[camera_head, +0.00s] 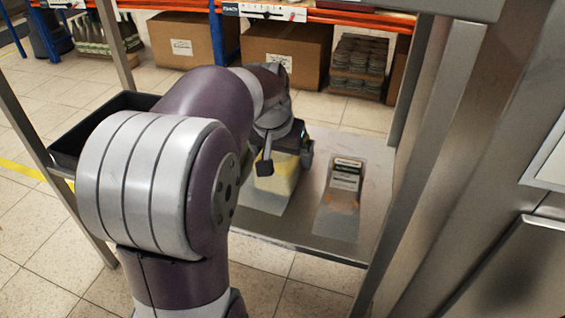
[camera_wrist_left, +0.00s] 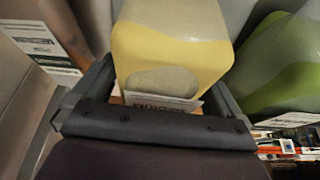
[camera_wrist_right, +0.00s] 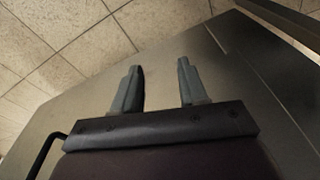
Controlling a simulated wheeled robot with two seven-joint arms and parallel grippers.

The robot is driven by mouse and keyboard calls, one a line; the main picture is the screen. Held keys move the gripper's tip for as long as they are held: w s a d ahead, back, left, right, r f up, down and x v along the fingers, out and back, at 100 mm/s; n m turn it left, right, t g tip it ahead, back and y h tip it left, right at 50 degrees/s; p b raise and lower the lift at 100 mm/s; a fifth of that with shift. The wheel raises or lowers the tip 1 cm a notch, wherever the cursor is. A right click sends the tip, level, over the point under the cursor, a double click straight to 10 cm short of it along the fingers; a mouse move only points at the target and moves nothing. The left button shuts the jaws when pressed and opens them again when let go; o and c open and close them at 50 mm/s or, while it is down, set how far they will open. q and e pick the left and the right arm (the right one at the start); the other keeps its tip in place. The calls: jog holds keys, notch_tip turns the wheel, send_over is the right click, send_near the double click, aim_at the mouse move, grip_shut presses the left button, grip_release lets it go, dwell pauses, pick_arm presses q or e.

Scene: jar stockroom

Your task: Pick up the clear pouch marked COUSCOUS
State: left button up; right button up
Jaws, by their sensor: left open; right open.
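A clear pouch with pale yellow contents (camera_head: 275,178) stands on a metal shelf board (camera_head: 262,226). My left gripper (camera_head: 286,157) is open over it. In the left wrist view, the yellow pouch (camera_wrist_left: 172,50) sits between the open fingers of my left gripper (camera_wrist_left: 162,80); its label is partly hidden and I cannot read it. A second clear pouch (camera_head: 343,200) with a dark and white label lies to the right, its wording too small to read. My right gripper (camera_wrist_right: 160,66) is open and empty above a bare metal surface (camera_wrist_right: 85,105).
A green pouch-like thing (camera_wrist_left: 285,65) is close to the right in the left wrist view. Metal posts (camera_head: 415,80) flank the board. A black tray (camera_head: 68,150) is at the left. Cardboard boxes (camera_head: 180,40) and an orange-beamed rack (camera_head: 350,17) stand behind.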

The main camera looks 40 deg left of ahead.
pick_arm(q)
jog(key=shift+f, duration=0.25)
dwell(0.3)
jog(key=c, duration=1)
jog(key=shift+c, duration=0.5)
jog(key=shift+r, duration=0.2)
